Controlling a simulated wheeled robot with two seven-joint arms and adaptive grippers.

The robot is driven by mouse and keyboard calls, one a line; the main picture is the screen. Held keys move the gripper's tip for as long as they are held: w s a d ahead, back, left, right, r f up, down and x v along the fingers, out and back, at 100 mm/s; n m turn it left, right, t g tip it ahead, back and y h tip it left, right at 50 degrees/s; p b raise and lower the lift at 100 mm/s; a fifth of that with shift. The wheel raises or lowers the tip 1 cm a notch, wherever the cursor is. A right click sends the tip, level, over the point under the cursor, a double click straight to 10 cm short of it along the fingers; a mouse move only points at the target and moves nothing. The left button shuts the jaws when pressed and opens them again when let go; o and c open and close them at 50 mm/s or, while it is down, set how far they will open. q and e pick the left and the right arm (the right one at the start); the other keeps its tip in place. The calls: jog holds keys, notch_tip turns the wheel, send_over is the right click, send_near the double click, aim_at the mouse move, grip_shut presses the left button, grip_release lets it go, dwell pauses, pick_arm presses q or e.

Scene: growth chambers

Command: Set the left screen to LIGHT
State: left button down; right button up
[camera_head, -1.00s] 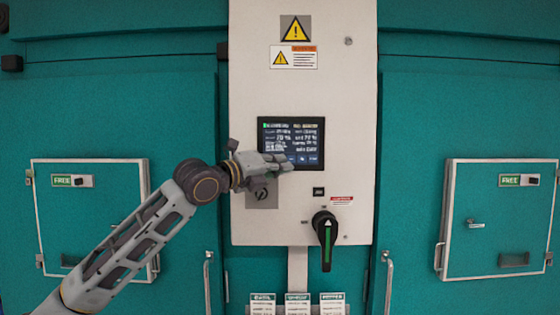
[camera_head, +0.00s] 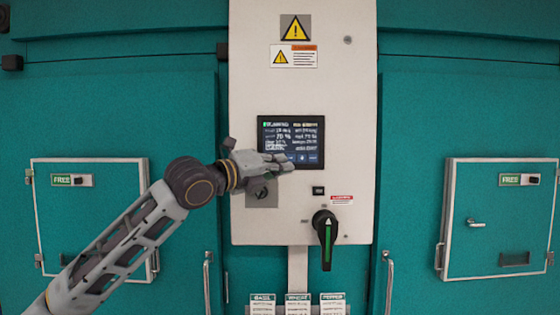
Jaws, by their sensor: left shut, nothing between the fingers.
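A dark touch screen (camera_head: 307,135) with small rows of text is set in the white control panel (camera_head: 255,90). It is the only screen in view, and its text is too small to read surely. My left gripper (camera_head: 288,163) is shut and empty. Its fingertips lie over the lower left part of the screen and hide that part; I cannot tell whether they touch it. My right gripper is not in view.
Below the screen are a rotary handle (camera_head: 326,238) with a green stripe and a metal plate (camera_head: 262,198) with a knob. Teal doors with small FREE hatches (camera_head: 90,222) (camera_head: 500,225) stand on both sides. Several labelled cards (camera_head: 297,303) hang below.

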pick_arm(q)
jog(key=shift+s, duration=0.95)
dwell(0.3)
dwell(0.9)
